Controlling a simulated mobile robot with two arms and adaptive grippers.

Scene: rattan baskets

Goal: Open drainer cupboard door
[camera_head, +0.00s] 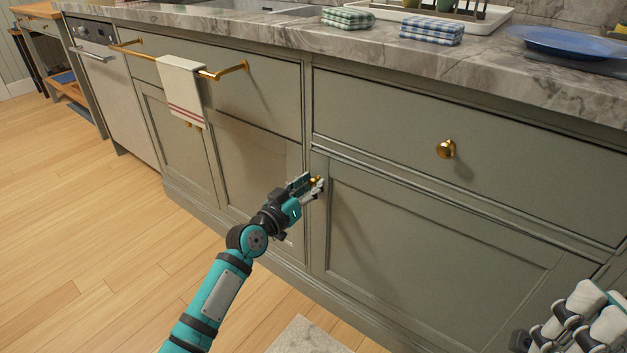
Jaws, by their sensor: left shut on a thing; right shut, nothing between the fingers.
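The cupboard door (420,235) is a grey-green panel door below a wide drawer front. It looks flush with the cabinet frame. Its small brass knob (316,181) is at the upper left corner of the door, partly hidden by my gripper. My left gripper (314,185) is shut on this knob, its arm reaching up from the lower left. My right gripper (582,318) is at the lower right corner, shut and empty, in front of the cabinet and partly cut off by the frame.
The drawer above has a brass knob (445,149). A brass rail with a striped towel (183,90) sticks out at the left. Folded cloths (431,31) and a blue plate (570,42) lie on the marble counter (270,28). The wooden floor (90,240) is clear, with a pale mat (305,338) at the bottom.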

